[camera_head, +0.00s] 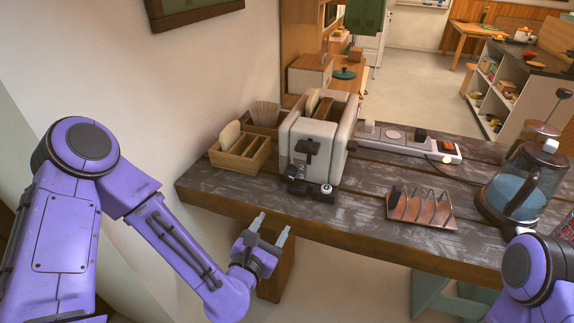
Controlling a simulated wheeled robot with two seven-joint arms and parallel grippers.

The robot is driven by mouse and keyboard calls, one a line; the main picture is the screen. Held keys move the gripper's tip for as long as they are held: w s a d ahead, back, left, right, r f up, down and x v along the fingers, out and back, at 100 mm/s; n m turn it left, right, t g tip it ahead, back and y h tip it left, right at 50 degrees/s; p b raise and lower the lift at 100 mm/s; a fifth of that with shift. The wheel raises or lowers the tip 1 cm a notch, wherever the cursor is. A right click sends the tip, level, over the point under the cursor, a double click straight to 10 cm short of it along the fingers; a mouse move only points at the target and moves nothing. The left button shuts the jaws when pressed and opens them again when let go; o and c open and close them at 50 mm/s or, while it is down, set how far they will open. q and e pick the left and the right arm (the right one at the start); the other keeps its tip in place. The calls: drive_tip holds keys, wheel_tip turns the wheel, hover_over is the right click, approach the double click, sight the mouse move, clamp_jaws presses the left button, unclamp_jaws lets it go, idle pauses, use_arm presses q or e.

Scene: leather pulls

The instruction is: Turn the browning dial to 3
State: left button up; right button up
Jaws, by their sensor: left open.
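A white toaster (328,146) stands near the left end of the dark wooden table, with bread showing in its top slots.
Wooden boxes (240,156) stand left of the toaster, close to the wall. A power strip (410,143) lies behind it to the right. A toast rack (420,208) and a glass press (522,182) stand to the right. The tabletop between toaster and rack is clear.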

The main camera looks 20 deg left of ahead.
sight(289, 176)
use_arm(q)
drive_tip(key=w+r+n+b, duration=0.1)
drive_tip(key=w+r+b, duration=0.1)
drive_tip(key=b, duration=0.2)
drive_tip(key=w+r+n+t+b, duration=0.1)
drive_tip(key=w+r+n+b, duration=0.1)
drive_tip(key=b, duration=0.3)
drive_tip(key=shift+w+a+n+t, duration=0.1)
drive_tip(key=shift+n+t, duration=0.2)
drive_tip(key=w, duration=0.1)
drive_tip(key=w+r, duration=0.1)
drive_tip(key=w, duration=0.1)
drive_tip(key=shift+r+p, duration=0.3)
drive_tip(key=shift+p, duration=0.1)
drive_tip(key=w, duration=0.5)
drive_tip(key=shift+d+f+p, duration=0.2)
drive_tip(key=shift+d+p, duration=0.05)
drive_tip(key=shift+p, duration=0.1)
